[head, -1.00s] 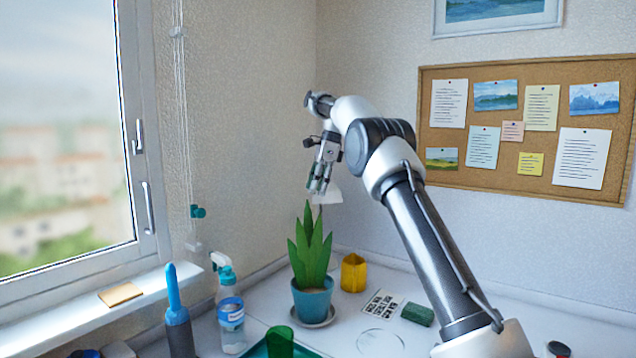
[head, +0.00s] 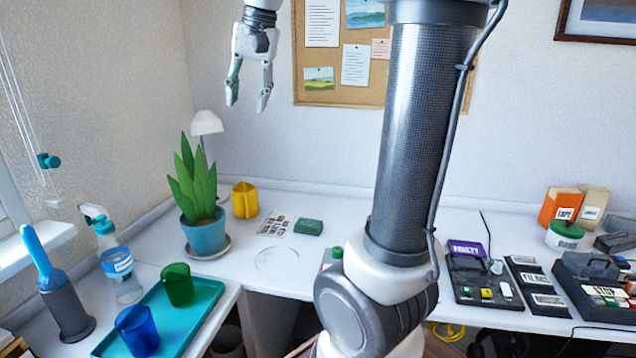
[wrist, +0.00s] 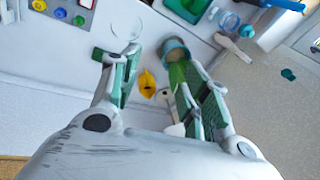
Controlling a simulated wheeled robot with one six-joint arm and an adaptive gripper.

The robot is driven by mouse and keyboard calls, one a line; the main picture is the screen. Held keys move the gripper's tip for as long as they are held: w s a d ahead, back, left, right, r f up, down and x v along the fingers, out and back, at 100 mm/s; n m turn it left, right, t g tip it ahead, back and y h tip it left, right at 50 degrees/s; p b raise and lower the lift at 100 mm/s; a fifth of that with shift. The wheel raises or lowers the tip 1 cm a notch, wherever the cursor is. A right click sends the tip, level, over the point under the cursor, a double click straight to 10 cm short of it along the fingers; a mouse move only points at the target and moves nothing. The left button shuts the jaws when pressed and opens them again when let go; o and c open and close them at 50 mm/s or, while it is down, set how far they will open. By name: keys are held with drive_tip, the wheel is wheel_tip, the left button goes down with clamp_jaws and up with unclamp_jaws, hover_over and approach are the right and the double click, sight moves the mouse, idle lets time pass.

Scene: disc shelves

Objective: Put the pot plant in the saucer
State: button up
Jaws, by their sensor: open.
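The pot plant (head: 196,192) has tall green leaves in a blue-teal pot and stands upright on the saucer (head: 222,247), a grey dish at the left of the white desk. My gripper (head: 248,102) is open and empty, well above the desk and up to the right of the plant. In the wrist view the plant's pot (wrist: 174,50) shows beyond the right finger of my gripper (wrist: 158,88). That finger hides part of the leaves.
A teal tray (head: 203,312) holds a green cup (head: 178,285) and a blue cup (head: 138,331). A spray bottle (head: 118,262) stands left of the plant. A yellow holder (head: 245,200) and a white lamp (head: 206,123) are close behind it. Cases crowd the right desk.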

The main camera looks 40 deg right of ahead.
drive_tip(key=s+d+f+n, duration=0.1)
drive_tip(key=s+f+n, duration=0.3)
drive_tip(key=s+f, duration=0.3)
drive_tip(key=s+d+f+n+t+h, duration=0.1)
drive_tip(key=s+f+n, duration=0.2)
drive_tip(key=s, duration=1)
wheel_tip(320, 180, down, 4)
drive_tip(key=shift+d+r+n, duration=0.1)
drive_tip(key=shift+d+n, duration=0.1)
drive_tip(key=shift+n, duration=0.2)
